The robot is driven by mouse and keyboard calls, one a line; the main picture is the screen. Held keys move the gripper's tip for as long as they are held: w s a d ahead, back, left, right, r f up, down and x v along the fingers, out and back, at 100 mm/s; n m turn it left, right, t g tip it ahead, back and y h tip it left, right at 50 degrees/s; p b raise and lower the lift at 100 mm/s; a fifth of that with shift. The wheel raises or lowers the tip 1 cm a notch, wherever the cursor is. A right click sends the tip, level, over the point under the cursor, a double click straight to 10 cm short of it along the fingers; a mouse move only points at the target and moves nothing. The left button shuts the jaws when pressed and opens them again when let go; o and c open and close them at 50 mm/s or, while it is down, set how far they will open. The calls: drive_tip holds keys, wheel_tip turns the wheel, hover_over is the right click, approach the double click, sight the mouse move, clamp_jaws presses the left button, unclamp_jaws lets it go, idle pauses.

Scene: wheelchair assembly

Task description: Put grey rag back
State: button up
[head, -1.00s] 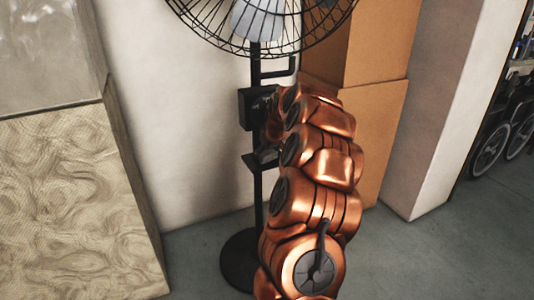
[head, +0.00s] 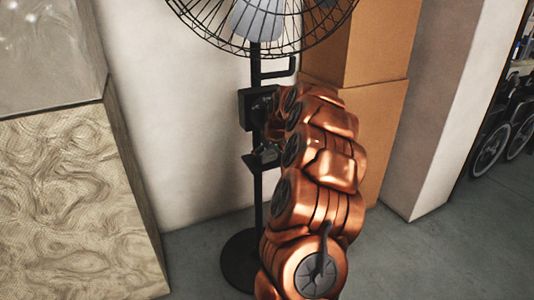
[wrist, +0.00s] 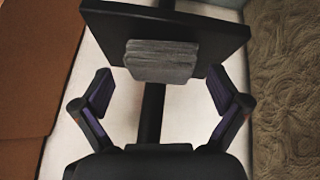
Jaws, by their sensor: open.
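The grey rag (wrist: 161,61) is a small folded, layered block in the wrist view. It rests against the front edge of a flat black plate (wrist: 205,27) on the dark fan pole. My gripper (wrist: 160,88) is open, with one purple-lined finger on each side of the view. The rag lies ahead of and between the fingertips, with clear gaps on both sides. In the head view, my gripper (head: 268,150) is small and partly hidden behind my arm, close to the fan's small black shelf (head: 250,160). I cannot make out the rag there.
The standing fan (head: 258,25) has a wire cage, a black box (head: 252,105) on its pole and a round base (head: 240,260). Brown cardboard boxes (head: 385,130) stand behind my arm. A patterned block (head: 75,200) is at left. Grey floor (head: 440,250) is free at right.

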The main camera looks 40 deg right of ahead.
drive_tip(key=s+a, duration=0.5)
drive_tip(key=s, duration=0.6)
drive_tip(key=shift+p, duration=0.35)
drive_tip(key=shift+a+r, duration=0.1)
drive_tip(key=s+a+n+g+y, duration=0.1)
drive_tip(key=s+a+g+y, duration=0.15)
drive_tip(key=a, duration=1.05)
drive_tip(key=s+a+n+g+y, duration=0.1)
drive_tip(key=s+a, duration=0.3)
drive_tip(key=a, duration=0.9)
drive_tip(key=s+a+g, duration=0.2)
drive_tip(key=s+a, duration=0.4)
drive_tip(key=s, duration=0.4)
drive_tip(key=s+a+g, duration=0.3)
drive_tip(key=s+a, duration=0.4)
drive_tip(key=s, duration=0.4)
drive_tip(key=shift+f+h, duration=0.35)
drive_tip(key=shift+f, duration=0.05)
drive_tip(key=shift+d+g, duration=0.1)
drive_tip(key=shift+g, duration=0.15)
